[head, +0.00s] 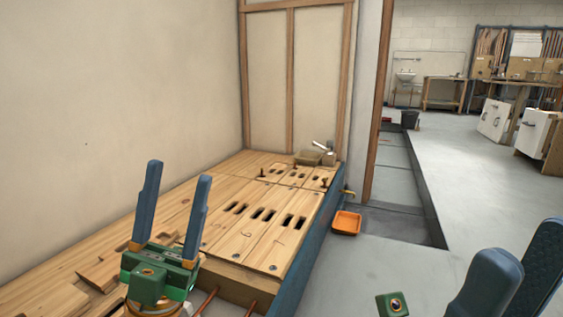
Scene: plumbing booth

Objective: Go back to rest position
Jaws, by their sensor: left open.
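My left gripper (178,177) is at the lower left, above the wooden floor platform. Its two blue fingers point up and stand apart, with nothing between them. My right gripper (522,245) is partly in view at the lower right corner, over the grey floor. Its blue fingers overlap in the picture and its lower part is cut off by the frame, so I cannot tell its opening.
The plank platform (237,239) with slotted openings runs along the left wall. Copper pipes (206,301) show at its near end. An orange tray (346,223) lies on the floor beside it. Clear grey floor (478,190) extends right, with workbenches (445,92) far back.

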